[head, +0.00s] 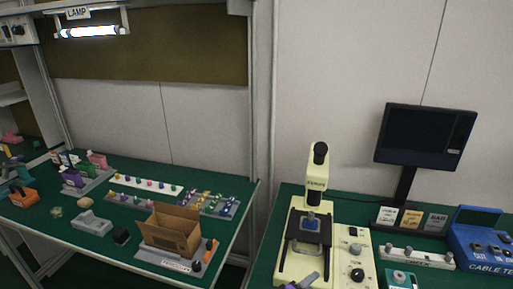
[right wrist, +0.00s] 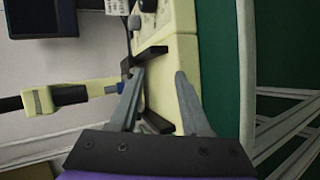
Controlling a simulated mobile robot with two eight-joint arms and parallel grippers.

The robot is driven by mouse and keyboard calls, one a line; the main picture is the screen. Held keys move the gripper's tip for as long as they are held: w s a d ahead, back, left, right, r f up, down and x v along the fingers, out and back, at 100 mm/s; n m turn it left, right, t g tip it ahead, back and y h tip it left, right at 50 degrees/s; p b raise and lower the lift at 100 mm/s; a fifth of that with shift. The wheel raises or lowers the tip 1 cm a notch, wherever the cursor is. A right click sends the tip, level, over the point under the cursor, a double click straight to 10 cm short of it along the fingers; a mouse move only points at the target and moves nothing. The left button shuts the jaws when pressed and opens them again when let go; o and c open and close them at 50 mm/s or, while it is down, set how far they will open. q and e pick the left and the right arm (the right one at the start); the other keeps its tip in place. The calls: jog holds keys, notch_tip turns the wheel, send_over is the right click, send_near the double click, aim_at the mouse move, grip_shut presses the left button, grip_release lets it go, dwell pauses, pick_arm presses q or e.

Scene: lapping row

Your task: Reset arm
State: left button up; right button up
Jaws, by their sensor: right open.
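My right gripper (head: 303,282) shows at the bottom edge of the head view, low in front of the cream microscope-like machine (head: 318,170). In the right wrist view its two grey fingers (right wrist: 160,74) stand apart with nothing held between them. The machine's cream body (right wrist: 168,62) lies beyond the fingers there, turned sideways. I cannot tell whether a finger touches it. A small blue piece (head: 312,221) sits on the machine's dark stage. My left gripper is not in view.
A monitor (head: 426,135) and a blue cable tester (head: 482,243) stand at the right. A grey strip with knobs (head: 415,257) lies before them. On the left bench are an open cardboard box (head: 170,232) and several small parts. A gap separates the benches.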

jog(key=s+d+f+m+g+y, duration=0.35)
jog(key=s+d, duration=0.25)
jog(key=s, duration=0.5)
jog(key=s+a+f+m+g+y, duration=0.1)
jog(key=s+a+f+m+y, duration=0.15)
jog(key=s+m+y, duration=0.6)
pick_arm(q)
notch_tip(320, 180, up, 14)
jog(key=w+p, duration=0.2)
jog(key=p, duration=1)
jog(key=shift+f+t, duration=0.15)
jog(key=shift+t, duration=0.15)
pick_arm(e)
notch_tip(320, 180, up, 14)
jog(key=n+h, duration=0.2)
jog(key=h, duration=0.1)
jog(key=shift+s+a+n, duration=0.15)
jog(key=shift+n, duration=0.15)
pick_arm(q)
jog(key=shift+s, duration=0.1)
pick_arm(e)
jog(key=shift+s, duration=0.15)
